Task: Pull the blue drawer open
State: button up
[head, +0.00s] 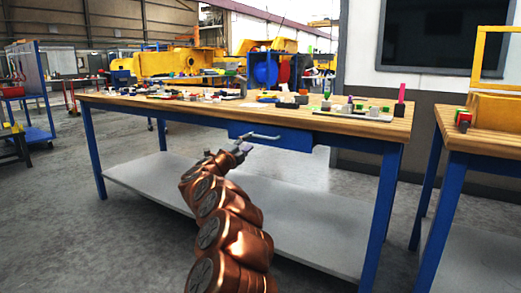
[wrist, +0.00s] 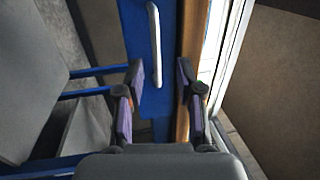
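The blue drawer (head: 292,139) sits under the wooden top of the long workbench and looks shut. Its pale bar handle (head: 262,136) runs across the front. My gripper (head: 240,148) is just in front of the drawer's left end, close to the handle. In the wrist view, my gripper (wrist: 160,75) is open, its two fingers wide apart. The handle (wrist: 154,42) shows there as a light bar on the blue drawer front (wrist: 168,30). Its lower end lies between the fingertips in the picture. I see no finger touching it, and the depth gap is hard to judge.
The workbench top (head: 215,106) carries many small parts, and a grey lower shelf (head: 300,225) runs beneath it. A second bench (head: 480,142) stands at the right. A blue cart (head: 35,100) stands at the far left. Floor at the left front is clear.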

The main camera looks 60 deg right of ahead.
aim_at(260, 137)
jog(key=shift+m+g, duration=0.3)
jog(key=shift+s+d+r+b, duration=0.15)
jog(key=shift+d, duration=1.15)
jog(key=shift+s+d+r+b, duration=0.1)
jog(key=shift+s+d, duration=0.05)
jog(key=shift+d, duration=1.15)
jog(key=shift+s+d+r+b, duration=0.15)
jog(key=shift+d, duration=1.15)
jog(key=shift+w+d, duration=0.15)
jog(key=shift+d, duration=0.05)
grip_shut()
